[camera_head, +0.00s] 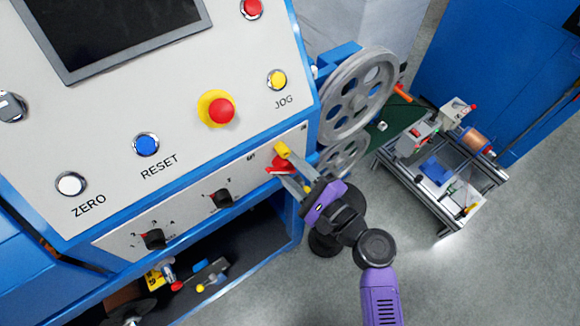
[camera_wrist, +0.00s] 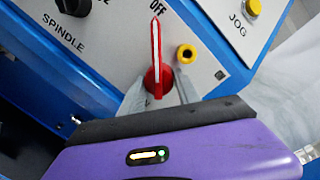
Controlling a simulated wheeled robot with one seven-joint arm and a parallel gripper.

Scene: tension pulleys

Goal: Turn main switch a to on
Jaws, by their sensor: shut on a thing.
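The main switch is a red rotary handle (camera_wrist: 155,60) on the white lower panel. In the head view the red switch (camera_head: 279,166) is at the right end of the lower panel, partly hidden by my gripper. My gripper (camera_wrist: 160,95) has its two grey fingers on either side of the switch's red base and is shut on it. It also shows in the head view (camera_head: 284,172), reaching in from the lower right.
A yellow part (camera_wrist: 186,54) sits right beside the switch. Black knobs (camera_wrist: 72,27) lie further left on the panel. The upper panel has an emergency stop (camera_head: 220,110), a JOG button (camera_head: 277,79) and a screen (camera_head: 115,25). Grey pulleys (camera_head: 357,95) stand right of the cabinet.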

